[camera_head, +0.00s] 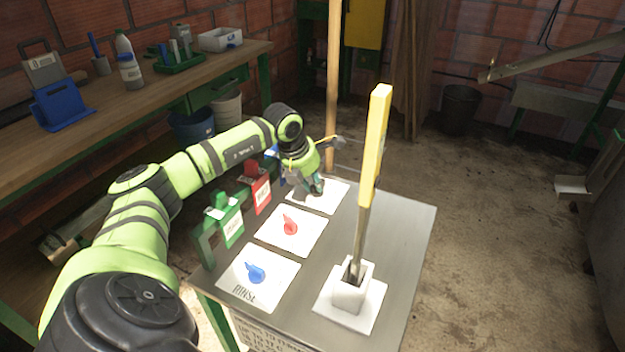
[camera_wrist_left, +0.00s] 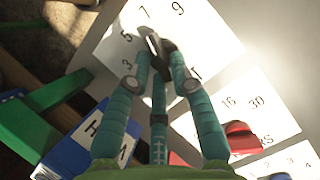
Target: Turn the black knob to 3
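The black knob (camera_wrist_left: 154,43) sits on a white dial plate (camera_wrist_left: 206,40) that shows the numbers 3, 7 and 9 in the left wrist view. My left gripper (camera_head: 318,187) is at the far white plate (camera_head: 327,203) in the head view. In the left wrist view its teal fingers (camera_wrist_left: 158,52) converge around the knob and appear closed on it. The fingers hide part of the knob, and I cannot read its pointer clearly. My right gripper is not in view.
A red knob (camera_head: 290,225) and a blue knob (camera_head: 255,273) sit on nearer plates. Green and red tags (camera_head: 231,225) (camera_head: 261,194) stand along the left edge. A yellow-handled tool (camera_head: 375,135) stands upright in a white holder (camera_head: 350,292) at the right. A workbench (camera_head: 100,128) is behind left.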

